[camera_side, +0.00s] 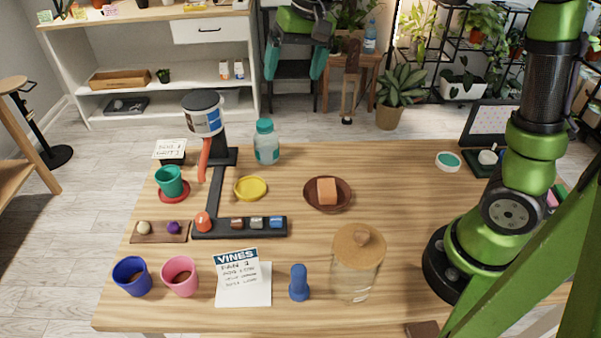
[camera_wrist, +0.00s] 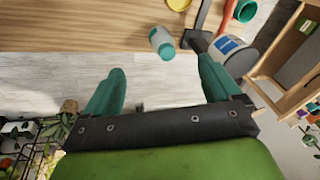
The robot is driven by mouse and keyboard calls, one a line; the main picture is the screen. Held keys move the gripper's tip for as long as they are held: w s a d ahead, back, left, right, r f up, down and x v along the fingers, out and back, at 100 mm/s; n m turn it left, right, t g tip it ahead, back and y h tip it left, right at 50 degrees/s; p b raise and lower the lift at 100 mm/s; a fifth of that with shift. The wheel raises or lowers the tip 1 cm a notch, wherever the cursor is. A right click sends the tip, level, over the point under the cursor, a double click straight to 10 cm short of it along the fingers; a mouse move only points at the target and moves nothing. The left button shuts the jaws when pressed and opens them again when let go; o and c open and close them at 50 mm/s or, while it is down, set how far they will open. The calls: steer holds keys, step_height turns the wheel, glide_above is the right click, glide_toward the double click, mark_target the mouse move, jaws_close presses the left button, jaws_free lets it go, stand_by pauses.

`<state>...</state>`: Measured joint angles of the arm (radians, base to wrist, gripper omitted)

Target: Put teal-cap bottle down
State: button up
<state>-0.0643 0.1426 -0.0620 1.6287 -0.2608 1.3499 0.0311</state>
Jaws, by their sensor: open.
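The teal-cap bottle (camera_side: 266,145), clear with a teal lid, stands upright near the table's far edge. In the wrist view the bottle (camera_wrist: 162,42) shows beyond my fingers, between their directions, apart from both. My gripper (camera_side: 296,64) is open and empty, behind the table's far edge and above the bottle in the picture. Its two teal fingers are spread wide in the wrist view (camera_wrist: 162,80).
Left of the bottle is a black stand (camera_side: 217,185) with a white-and-blue canister (camera_side: 203,113) at its top. A yellow dish (camera_side: 250,188) and a brown bowl (camera_side: 341,198) with an orange block are nearer. The table (camera_side: 400,185) is clear right of the bottle.

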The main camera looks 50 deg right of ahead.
steer(key=s+f+n+t, duration=0.1)
steer(key=s+t, duration=0.3)
steer(key=s, duration=1.5)
steer(key=shift+a+f+t+y, duration=0.3)
steer(key=shift+a+f+y, duration=0.05)
steer(key=shift+a+y, duration=0.1)
